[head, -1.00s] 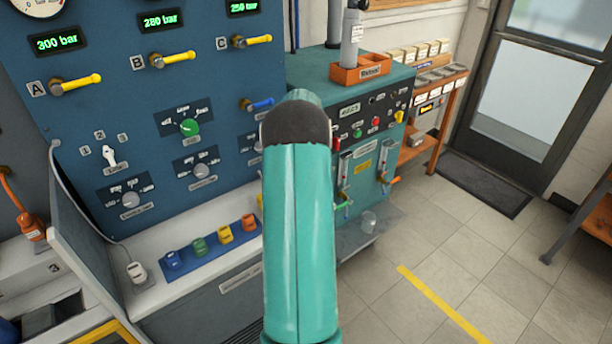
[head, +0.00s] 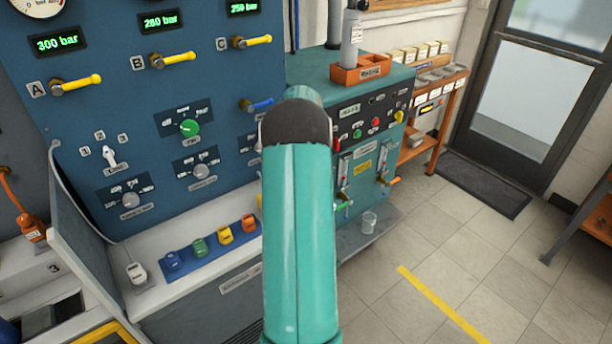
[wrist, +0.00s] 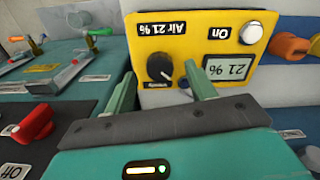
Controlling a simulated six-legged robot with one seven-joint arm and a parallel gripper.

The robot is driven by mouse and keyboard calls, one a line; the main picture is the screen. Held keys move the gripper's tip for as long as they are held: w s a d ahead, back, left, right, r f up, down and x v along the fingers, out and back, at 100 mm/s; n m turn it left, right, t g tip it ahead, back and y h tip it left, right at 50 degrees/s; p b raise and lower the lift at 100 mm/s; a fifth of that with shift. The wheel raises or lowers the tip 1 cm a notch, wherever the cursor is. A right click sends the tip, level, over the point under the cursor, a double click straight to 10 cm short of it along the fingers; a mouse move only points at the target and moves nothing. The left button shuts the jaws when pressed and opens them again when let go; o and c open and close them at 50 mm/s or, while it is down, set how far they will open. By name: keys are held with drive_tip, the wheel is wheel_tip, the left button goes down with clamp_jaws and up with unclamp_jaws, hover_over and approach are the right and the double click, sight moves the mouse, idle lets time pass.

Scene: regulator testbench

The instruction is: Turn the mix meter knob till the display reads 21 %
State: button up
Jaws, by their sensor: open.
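The yellow mix meter (wrist: 200,50) is upside down in the wrist view. Its black knob (wrist: 159,67) has a light pointer line, and its grey display (wrist: 228,68) reads 21 %. A label on the yellow face reads "Air 21 %". A whitish round button (wrist: 251,32) sits by the "On" label. My gripper (wrist: 160,82) is open, with one green finger to either side of the knob in the picture and gaps between fingers and knob. Whether the fingertips reach the knob's depth I cannot tell. In the head view my own arm hides the gripper.
A red knob (wrist: 36,122) on a dark panel stands left in the wrist view, and orange fittings (wrist: 290,46) lie right of the meter. In the head view a blue panel (head: 110,80) with yellow levers fills the left. Open tiled floor (head: 440,250) lies to the right.

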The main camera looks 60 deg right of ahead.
wheel_tip(320, 180, up, 12)
idle(0.3)
drive_tip(key=shift+r, duration=0.1)
idle(0.4)
